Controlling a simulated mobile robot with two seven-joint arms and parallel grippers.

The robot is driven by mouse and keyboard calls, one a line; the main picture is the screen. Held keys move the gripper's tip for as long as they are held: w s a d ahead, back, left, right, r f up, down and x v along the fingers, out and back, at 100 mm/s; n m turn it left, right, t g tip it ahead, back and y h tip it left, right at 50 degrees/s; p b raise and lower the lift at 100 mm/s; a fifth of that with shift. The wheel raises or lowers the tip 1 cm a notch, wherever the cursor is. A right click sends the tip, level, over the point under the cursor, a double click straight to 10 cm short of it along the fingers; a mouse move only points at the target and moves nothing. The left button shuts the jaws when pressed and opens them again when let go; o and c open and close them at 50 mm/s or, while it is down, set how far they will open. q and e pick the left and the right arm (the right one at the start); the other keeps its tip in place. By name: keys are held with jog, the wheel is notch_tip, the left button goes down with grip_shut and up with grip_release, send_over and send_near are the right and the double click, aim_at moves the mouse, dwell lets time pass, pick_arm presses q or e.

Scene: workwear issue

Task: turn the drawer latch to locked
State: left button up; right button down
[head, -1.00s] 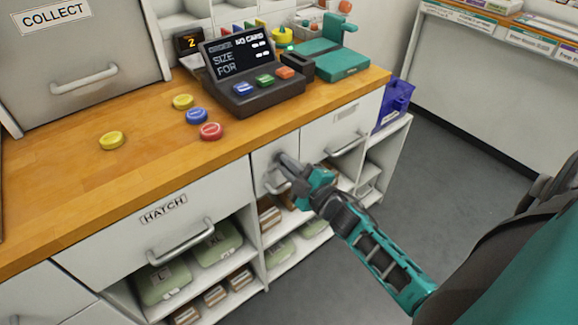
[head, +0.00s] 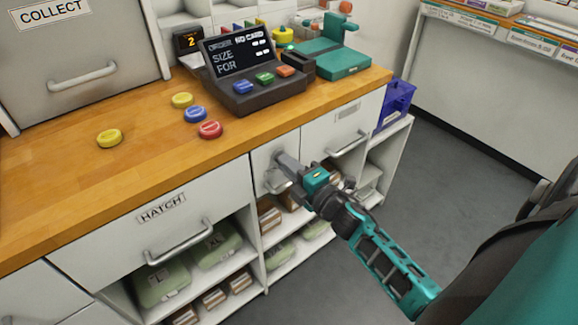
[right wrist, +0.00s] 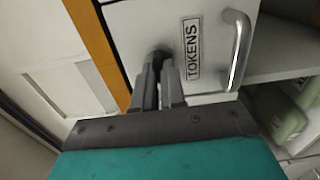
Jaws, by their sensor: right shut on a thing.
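My right gripper (head: 281,159) is at the front of the narrow white drawer (head: 261,160) between the hatch drawer and the right-hand drawer. In the right wrist view that drawer (right wrist: 132,32) carries a TOKENS label (right wrist: 192,49). My right gripper (right wrist: 161,84) is shut on a dark round latch (right wrist: 158,55) beside the label. The fingers hide most of the latch, so I cannot tell which way it is turned. The TOKENS drawer appears closed. My left gripper is not in view.
Above is the wooden counter (head: 150,160) with an order terminal (head: 255,90) and several coloured tokens. Open shelves with green packs (head: 160,283) lie below. The grey floor (head: 450,220) at right is clear.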

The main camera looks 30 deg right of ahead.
dwell(0.4)
jog(key=c, duration=1.2)
grip_release()
jog(key=s+d, duration=0.1)
jog(key=s, duration=1.2)
jog(key=shift+w, duration=0.1)
